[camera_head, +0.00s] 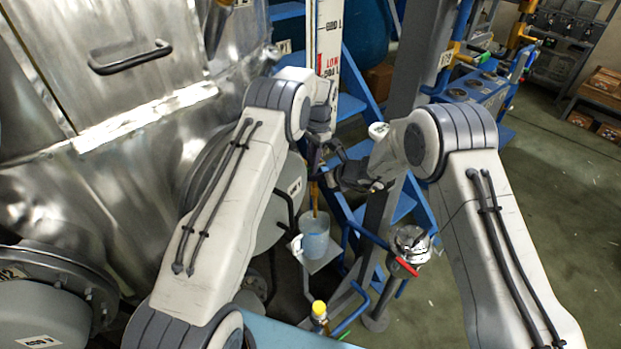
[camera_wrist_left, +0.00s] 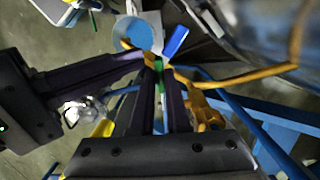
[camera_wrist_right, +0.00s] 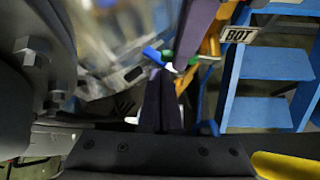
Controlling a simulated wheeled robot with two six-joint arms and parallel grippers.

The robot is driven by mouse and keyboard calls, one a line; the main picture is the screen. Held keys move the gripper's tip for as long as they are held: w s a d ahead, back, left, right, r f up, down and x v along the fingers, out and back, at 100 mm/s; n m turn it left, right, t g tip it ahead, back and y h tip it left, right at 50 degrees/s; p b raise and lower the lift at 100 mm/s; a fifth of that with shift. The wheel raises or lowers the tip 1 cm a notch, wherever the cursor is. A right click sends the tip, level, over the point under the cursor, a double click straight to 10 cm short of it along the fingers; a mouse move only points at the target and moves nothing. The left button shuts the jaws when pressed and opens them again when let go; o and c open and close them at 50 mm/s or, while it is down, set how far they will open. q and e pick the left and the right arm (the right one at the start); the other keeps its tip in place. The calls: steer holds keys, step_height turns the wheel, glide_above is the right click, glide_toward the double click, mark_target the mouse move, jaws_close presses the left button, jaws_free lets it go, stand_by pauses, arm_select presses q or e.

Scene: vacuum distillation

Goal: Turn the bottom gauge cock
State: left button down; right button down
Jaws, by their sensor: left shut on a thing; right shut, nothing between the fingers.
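The bottom gauge cock shows a green part (camera_wrist_left: 159,88) and a blue lever (camera_wrist_left: 177,40) on yellow pipework (camera_wrist_left: 245,76) in the left wrist view. My left gripper (camera_wrist_left: 160,66) is shut on the green part. In the right wrist view the blue lever (camera_wrist_right: 152,54) and the green part (camera_wrist_right: 167,55) show near a tag reading BOT (camera_wrist_right: 238,35). My right gripper (camera_wrist_right: 160,74) is shut and empty, its tips close to the cock. Whether they touch it I cannot tell. In the head view the arms and grippers mostly hide the cock.
A blue translucent beaker (camera_head: 315,240) stands below the cock. The level gauge board (camera_head: 329,40) rises above it. A blue ladder (camera_head: 401,211) and a grey post (camera_head: 384,190) stand close behind. A metal vessel (camera_head: 120,140) fills the left. Open floor (camera_head: 540,200) lies at right.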

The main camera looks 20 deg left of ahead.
arm_select(q)
steer(key=shift+w+r, duration=0.15)
arm_select(e)
steer(key=x, duration=0.2)
steer(key=shift+w+a+f, duration=0.1)
steer(key=shift+a+f, duration=0.05)
steer(key=shift+a, duration=0.05)
steer(key=shift+w+r, duration=0.15)
steer(key=shift+r, duration=0.65)
arm_select(q)
steer(key=c, duration=0.9)
jaws_free()
